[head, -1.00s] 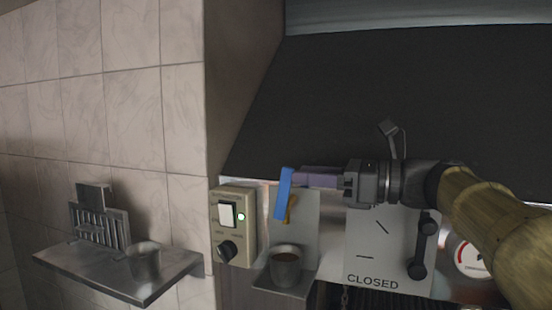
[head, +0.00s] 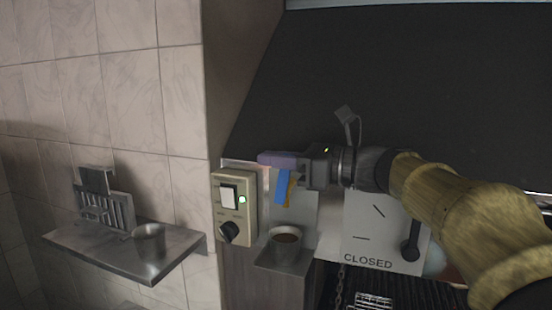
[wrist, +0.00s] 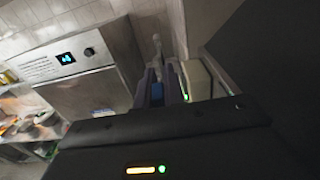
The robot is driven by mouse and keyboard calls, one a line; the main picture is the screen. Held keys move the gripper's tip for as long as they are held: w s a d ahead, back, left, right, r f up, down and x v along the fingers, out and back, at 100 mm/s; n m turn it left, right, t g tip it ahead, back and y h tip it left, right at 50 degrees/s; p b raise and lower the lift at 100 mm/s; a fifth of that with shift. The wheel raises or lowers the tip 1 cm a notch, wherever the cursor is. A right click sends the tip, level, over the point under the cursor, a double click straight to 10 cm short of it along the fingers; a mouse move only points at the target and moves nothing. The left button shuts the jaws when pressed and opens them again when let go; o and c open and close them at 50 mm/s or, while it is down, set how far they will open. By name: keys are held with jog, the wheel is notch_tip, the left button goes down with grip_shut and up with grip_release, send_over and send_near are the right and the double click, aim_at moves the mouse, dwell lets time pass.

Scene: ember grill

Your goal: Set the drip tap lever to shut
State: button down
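The drip tap's blue lever (head: 283,187) hangs below my gripper in the head view, close to upright, with the brassy tap (head: 291,193) mostly hidden behind it. My gripper (head: 278,158) reaches in from the right, its purple fingers across the lever's upper end. Contact with the lever cannot be made out. A cup with brown liquid (head: 286,240) stands on a small drip shelf (head: 283,262) below the tap.
A panel marked CLOSED (head: 368,259) with a dark lever (head: 411,240) is to the right. A metal shelf (head: 180,252) holds another cup (head: 149,242).

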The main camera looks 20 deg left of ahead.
jog(key=shift+d+f+y+b, duration=0.3)
jog(key=shift+y+b, duration=0.1)
jog(key=shift+b, duration=1.45)
jog(key=shift+d+r+y+b, duration=0.2)
jog(key=shift+r+y+b, duration=0.1)
jog(key=shift+b, duration=0.8)
jog(key=shift+r, duration=0.1)
jog(key=c, duration=1.5)
grip_release()
jog(key=shift+s, duration=0.1)
notch_tip(320, 180, up, 10)
jog(key=b, duration=0.1)
